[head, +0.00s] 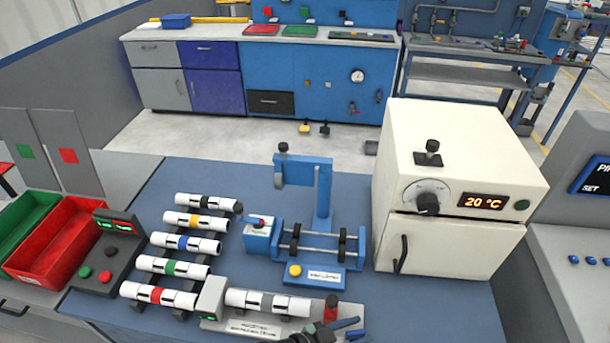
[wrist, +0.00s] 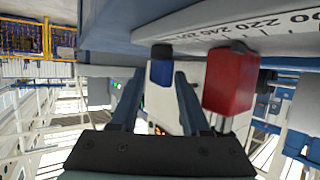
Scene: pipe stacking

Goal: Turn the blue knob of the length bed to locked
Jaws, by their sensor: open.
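The length bed (head: 238,326) is a pale bench fixture at the front of the blue table. A white pipe with a grey band (head: 265,302) lies on it, between a grey end block (head: 211,299) and a red block (head: 331,307). In the wrist view the bed's scale edge (wrist: 215,32) crosses the top, with the red block (wrist: 230,82) hanging at right. The blue knob (wrist: 161,72) shows between the two fingers of my gripper (wrist: 159,80). The fingers are open, with a visible gap on either side of it. In the head view my gripper (head: 350,328) is at the bed's right end; I cannot pick out the knob there.
Several banded pipes (head: 188,243) lie on supports at left. A blue clamp stand (head: 322,200) is behind the bed. A white oven (head: 455,185) reading 20 °C stands at right. A button box (head: 105,255) and red bin (head: 62,240) are at far left.

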